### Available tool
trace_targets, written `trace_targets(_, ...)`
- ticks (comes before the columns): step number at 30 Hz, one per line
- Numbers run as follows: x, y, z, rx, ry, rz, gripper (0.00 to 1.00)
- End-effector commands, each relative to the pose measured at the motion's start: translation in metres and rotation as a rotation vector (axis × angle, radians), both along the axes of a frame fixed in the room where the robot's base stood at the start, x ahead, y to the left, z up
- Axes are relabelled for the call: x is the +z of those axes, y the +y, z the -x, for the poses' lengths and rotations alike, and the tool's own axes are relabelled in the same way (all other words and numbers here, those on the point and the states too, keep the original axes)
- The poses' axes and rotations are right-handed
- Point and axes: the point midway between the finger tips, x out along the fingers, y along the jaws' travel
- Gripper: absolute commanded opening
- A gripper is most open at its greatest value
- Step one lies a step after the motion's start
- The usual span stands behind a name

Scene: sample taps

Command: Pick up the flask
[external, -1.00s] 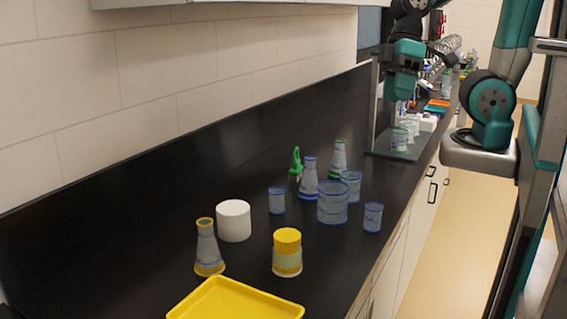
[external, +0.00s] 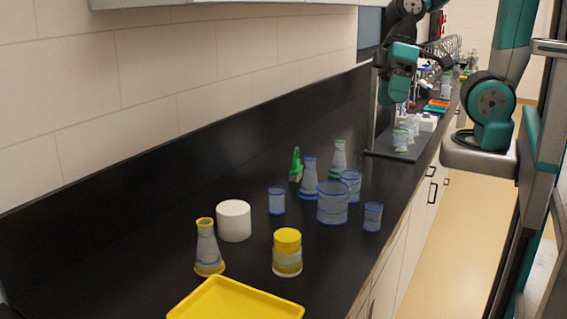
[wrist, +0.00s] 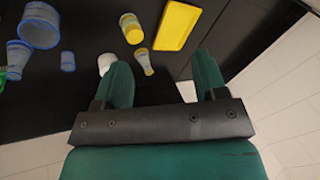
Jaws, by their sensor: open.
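A clear flask with yellow bands (external: 208,252) stands upright at the near left of the black counter; it also shows in the wrist view (wrist: 145,63), just above and left of the gap between my fingers. A blue-banded flask (external: 309,181) and a green-banded flask (external: 339,158) stand farther back. My gripper (wrist: 163,65) is open and empty, apart from all the flasks. In the external view my arm is at the upper right, and the finger opening is hard to make out.
Near the yellow-banded flask are a white cylinder (external: 234,221), a yellow-lidded jar (external: 287,254) and a yellow tray (external: 235,303). Several blue-rimmed beakers (external: 332,203) stand mid-counter. A wall (external: 150,110) runs along the back. Bare counter lies left of the yellow-banded flask.

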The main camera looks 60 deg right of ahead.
Motion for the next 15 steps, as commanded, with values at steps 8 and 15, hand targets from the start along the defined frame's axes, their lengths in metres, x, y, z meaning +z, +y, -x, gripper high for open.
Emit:
trace_targets(8,-0.085,-0.039,-0.093,-0.821,0.359,-0.353,0.65)
trace_targets(15,-0.156,-0.145,-0.162,-1.706,0.742,-0.901,0.65)
